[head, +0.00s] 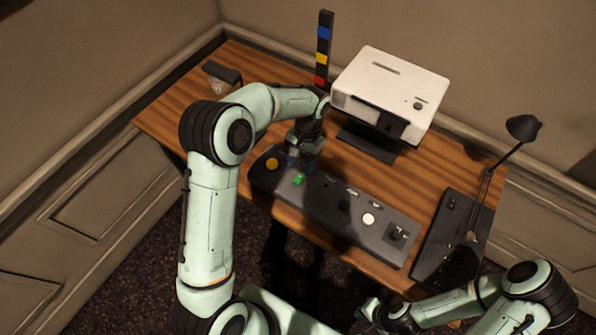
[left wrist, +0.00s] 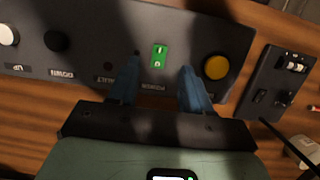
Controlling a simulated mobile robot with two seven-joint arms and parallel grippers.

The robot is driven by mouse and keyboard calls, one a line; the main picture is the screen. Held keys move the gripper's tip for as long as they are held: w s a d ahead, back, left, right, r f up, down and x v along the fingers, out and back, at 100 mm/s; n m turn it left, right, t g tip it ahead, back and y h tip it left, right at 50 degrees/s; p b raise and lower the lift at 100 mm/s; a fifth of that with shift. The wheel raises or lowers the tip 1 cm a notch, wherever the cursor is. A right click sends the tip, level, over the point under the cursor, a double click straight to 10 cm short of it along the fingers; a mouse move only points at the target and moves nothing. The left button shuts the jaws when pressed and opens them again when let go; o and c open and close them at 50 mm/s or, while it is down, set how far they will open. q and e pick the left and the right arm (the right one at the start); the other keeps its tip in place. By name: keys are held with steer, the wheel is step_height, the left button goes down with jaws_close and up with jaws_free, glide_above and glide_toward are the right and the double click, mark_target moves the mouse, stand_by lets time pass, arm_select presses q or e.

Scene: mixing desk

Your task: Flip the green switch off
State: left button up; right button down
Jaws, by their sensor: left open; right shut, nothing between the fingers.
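The green switch (head: 299,179) is on the dark control panel (head: 330,202) on the wooden desk. It also shows in the left wrist view (left wrist: 159,56), marked with a line and a circle, above the "POWER" label. My left gripper (head: 301,160) is over the panel's left part, pointing down. In the left wrist view its blue fingers (left wrist: 158,78) are apart and empty, one to each side of the switch's column. I cannot tell whether they touch the panel. My right gripper (head: 368,311) is shut and empty at the bottom, away from the panel.
A yellow button (head: 272,164) is left of the switch; a white button (head: 368,219) and joystick (head: 398,233) are further right. Behind are a white boxy machine (head: 391,91) and colored light tower (head: 322,50). A lamp (head: 522,128) and black panel (head: 448,240) stand right.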

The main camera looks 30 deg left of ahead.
arm_select(q)
steer(key=v, duration=0.7)
steer(key=shift+r+p, duration=0.2)
steer(key=shift+p, duration=0.2)
steer(key=shift+w, duration=0.1)
